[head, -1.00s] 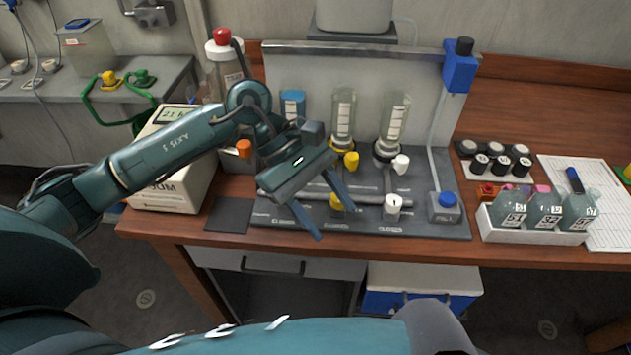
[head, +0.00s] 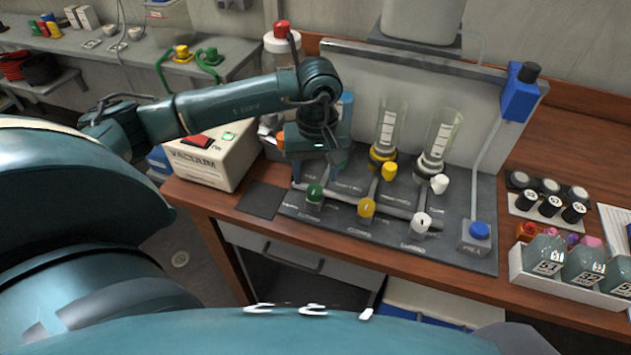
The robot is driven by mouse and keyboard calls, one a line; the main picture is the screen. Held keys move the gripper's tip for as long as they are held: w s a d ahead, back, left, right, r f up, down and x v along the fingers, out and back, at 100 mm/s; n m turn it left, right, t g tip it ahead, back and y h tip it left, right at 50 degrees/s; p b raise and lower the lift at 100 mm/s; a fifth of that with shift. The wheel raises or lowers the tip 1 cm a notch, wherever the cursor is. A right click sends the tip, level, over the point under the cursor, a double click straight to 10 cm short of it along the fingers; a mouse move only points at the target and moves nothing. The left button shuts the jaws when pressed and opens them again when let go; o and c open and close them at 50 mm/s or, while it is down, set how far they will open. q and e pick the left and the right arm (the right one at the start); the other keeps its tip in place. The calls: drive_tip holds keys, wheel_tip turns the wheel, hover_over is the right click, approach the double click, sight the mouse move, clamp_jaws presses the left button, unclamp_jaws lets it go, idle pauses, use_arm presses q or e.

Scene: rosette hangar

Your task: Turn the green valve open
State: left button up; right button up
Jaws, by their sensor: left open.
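A green valve knob (head: 315,194) with a pale mark on top sits at the lower left of the grey manifold panel, left of a yellow knob (head: 366,207) and a white knob (head: 421,222). My left gripper (head: 312,168) is over the left end of the panel, just above and behind the green knob in the picture. It is open, pointing down, and nothing shows between its fingers. I cannot tell whether it touches anything. The gripper and wrist hide most of the left glass column's place. My right gripper is not in view.
A vacuum box (head: 209,162) stands left of the panel. Another yellow knob (head: 389,170) and white knob (head: 439,184) sit below the glass columns. A blue button (head: 480,230) is at the panel's right. A white tray of bottles (head: 560,282) stands further right.

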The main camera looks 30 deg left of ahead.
sight(315, 189)
use_arm(q)
wheel_tip(315, 189, down, 4)
drive_tip(key=shift+r, duration=0.1)
drive_tip(key=shift+f, duration=0.4)
drive_tip(key=c, duration=1)
drive_tip(key=shift+o, duration=0.2)
